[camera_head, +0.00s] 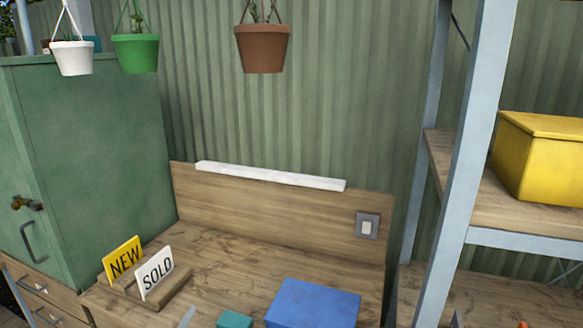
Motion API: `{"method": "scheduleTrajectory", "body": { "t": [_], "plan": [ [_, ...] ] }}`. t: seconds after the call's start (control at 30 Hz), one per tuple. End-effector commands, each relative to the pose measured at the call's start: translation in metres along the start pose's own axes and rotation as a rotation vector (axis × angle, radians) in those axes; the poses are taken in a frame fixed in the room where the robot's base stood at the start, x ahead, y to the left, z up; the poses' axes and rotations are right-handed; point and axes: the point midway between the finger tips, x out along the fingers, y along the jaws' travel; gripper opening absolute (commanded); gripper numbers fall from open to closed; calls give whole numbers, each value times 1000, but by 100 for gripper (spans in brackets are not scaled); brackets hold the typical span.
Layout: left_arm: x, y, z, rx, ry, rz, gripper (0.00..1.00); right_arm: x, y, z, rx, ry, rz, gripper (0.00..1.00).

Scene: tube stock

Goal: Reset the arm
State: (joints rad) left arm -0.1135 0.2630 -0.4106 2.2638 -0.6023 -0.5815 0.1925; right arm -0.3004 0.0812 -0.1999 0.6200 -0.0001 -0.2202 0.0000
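Neither of my grippers can be made out in the head view, and no arm of mine shows clearly. A wooden workbench (240,262) stands in the lower middle, with a wooden backboard (270,205) behind it. On the bench a wooden holder (168,291) carries a yellow NEW sign (123,261) and a white SOLD sign (156,273), both upright. A blue box (312,305) sits at the bench's front, cut off by the bottom edge. A small teal item (234,319) is beside it.
A green cabinet (90,165) stands left. White (72,58), green (136,53) and brown (262,49) pots hang above. A metal-framed shelf unit (468,160) at right holds a yellow box (540,160). The bench's rear middle is clear.

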Motion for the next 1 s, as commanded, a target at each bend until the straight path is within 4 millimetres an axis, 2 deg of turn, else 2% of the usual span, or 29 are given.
{"method": "scheduleTrajectory", "body": {
  "t": [0.03, 0.1, 0.2, 0.3, 0.5, 0.73, 1.0],
  "plan": [
    [-14, 0, 27, -48, -122, 3, 100, 0, 0, 0, 0, 0, 0, 36],
    [-35, 1, 62, -110, -290, 15, 100, 0, 0, 0, 0, 1, 0, 36],
    [-75, 8, 108, -188, -526, 54, 100, 0, 0, -1, 0, 1, 0, 36],
    [-118, 17, 141, -250, -733, 106, 100, 0, 0, -1, 0, 1, 0, 36],
    [-192, 36, 174, -333, -1031, 219, 100, 0, -1, -1, 0, 1, -1, 36],
    [-265, 52, 186, -394, -1276, 348, 100, 0, -2, -1, 1, 2, -2, 36],
    [-249, 88, 248, -388, -1298, 358, 100, 0, -2, -1, 1, 2, -2, 36]
  ]
}}
